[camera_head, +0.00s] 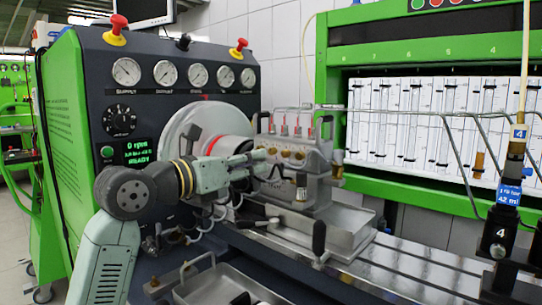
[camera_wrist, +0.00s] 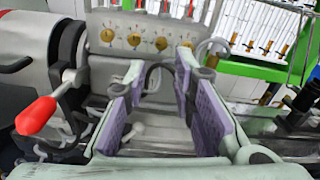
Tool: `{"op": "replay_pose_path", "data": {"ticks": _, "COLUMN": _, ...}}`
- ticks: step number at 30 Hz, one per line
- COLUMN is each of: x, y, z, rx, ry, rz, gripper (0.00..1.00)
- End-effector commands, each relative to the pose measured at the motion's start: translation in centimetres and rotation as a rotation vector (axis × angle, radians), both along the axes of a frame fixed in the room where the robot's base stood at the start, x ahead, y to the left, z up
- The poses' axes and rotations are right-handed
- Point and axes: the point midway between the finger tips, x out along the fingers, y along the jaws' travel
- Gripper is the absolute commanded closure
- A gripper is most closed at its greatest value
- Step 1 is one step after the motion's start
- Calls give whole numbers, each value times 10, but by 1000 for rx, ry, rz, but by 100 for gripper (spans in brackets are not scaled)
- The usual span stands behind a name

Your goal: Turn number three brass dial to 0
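A row of several brass dials shows on the front of the grey pump block (camera_head: 318,158). In the wrist view, the third dial from the left (camera_wrist: 160,43) is a round brass disc just beyond and above my fingertips. The first (camera_wrist: 107,36) and second (camera_wrist: 134,39) are to its left; a further one at the right is partly behind my right fingertip. The dial markings are too small to read. My gripper (camera_wrist: 160,80) is open, its purple-padded fingers apart with nothing gripped between them. In the head view my gripper (camera_head: 262,165) is in front of the block.
A red-handled lever (camera_wrist: 36,115) is left of my gripper. A dark curved hose (camera_wrist: 160,68) arches beyond the fingers. A metal tray (camera_head: 340,232) lies below the block. Glass tubes in a green frame (camera_head: 400,188) stand at the right.

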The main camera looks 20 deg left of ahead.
Motion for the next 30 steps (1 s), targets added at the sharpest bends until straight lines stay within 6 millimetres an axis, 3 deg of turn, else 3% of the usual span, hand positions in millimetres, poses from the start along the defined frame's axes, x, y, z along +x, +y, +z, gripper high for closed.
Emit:
{"op": "replay_pose_path", "data": {"ticks": 6, "x": 41, "y": -17, "z": 3, "rx": -3, "ry": 0, "rz": -6, "gripper": 76}}
{"op": "replay_pose_path", "data": {"ticks": 13, "x": 73, "y": -29, "z": 3, "rx": -3, "ry": -2, "rz": -5, "gripper": 76}}
{"op": "replay_pose_path", "data": {"ticks": 26, "x": 84, "y": -33, "z": 1, "rx": -2, "ry": -3, "rz": -3, "gripper": 76}}
{"op": "replay_pose_path", "data": {"ticks": 30, "x": 84, "y": -33, "z": 1, "rx": -2, "ry": -3, "rz": -3, "gripper": 84}}
